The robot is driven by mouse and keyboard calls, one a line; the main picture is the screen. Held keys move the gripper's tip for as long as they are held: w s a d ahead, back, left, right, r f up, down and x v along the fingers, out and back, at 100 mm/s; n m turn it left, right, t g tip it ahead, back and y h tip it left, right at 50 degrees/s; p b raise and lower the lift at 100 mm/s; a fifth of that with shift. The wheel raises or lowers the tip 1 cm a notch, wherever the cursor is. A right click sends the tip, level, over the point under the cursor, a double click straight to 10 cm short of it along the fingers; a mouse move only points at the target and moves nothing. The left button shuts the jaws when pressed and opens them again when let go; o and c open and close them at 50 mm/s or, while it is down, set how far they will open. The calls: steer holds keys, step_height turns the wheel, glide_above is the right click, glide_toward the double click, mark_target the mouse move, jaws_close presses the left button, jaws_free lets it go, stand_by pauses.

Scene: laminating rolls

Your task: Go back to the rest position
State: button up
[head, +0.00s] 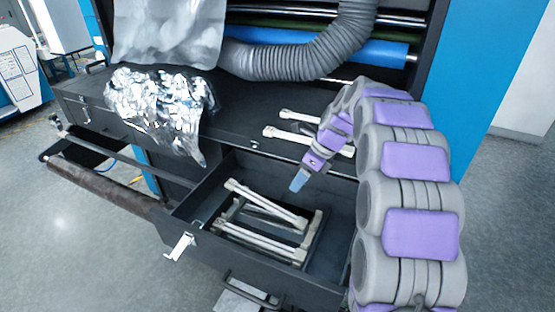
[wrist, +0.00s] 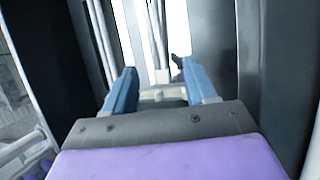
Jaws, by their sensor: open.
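My gripper (head: 298,180) hangs above the right part of an open black drawer (head: 331,222), its blue fingertips pointing down. In the wrist view my gripper (wrist: 160,92) is open, with two blue fingers apart and nothing held between them. White rods with grey ends (head: 265,206) lie in the drawer, to the left of and below my fingertips. In the wrist view, pale rods (wrist: 160,40) show beyond the fingers. My arm curves in from the right and hides part of the drawer's right side.
More white rods (head: 300,137) lie on the black machine top (head: 235,128) behind the drawer. Crumpled silver foil (head: 160,100) drapes over the top at left. A grey corrugated hose (head: 310,62) and a blue roll (head: 330,50) are behind. A brown roller (head: 100,185) sticks out left.

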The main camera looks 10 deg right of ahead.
steer(key=s+a+r+n+g+h, duration=0.1)
steer(key=s+a+r+n, duration=0.15)
steer(key=s+n, duration=0.4)
steer(key=s+a+r+n+g+h, duration=0.1)
steer(key=s+a+n, duration=0.25)
steer(key=s, duration=0.55)
steer(key=s+f+n+h+b, duration=0.1)
steer(key=s+f+n, duration=0.2)
steer(key=s+n, duration=0.4)
steer(key=s+f+n+g+h+b, duration=0.1)
steer(key=s+f+n, duration=0.3)
steer(key=s, duration=1.4)
steer(key=n+b, duration=0.1)
steer(key=n, duration=0.3)
steer(key=shift+s+a+n+h, duration=0.25)
steer(key=shift+a+n+h, duration=0.05)
steer(key=shift+h, duration=0.1)
steer(key=shift+d+f, duration=0.1)
steer(key=shift+d, duration=0.15)
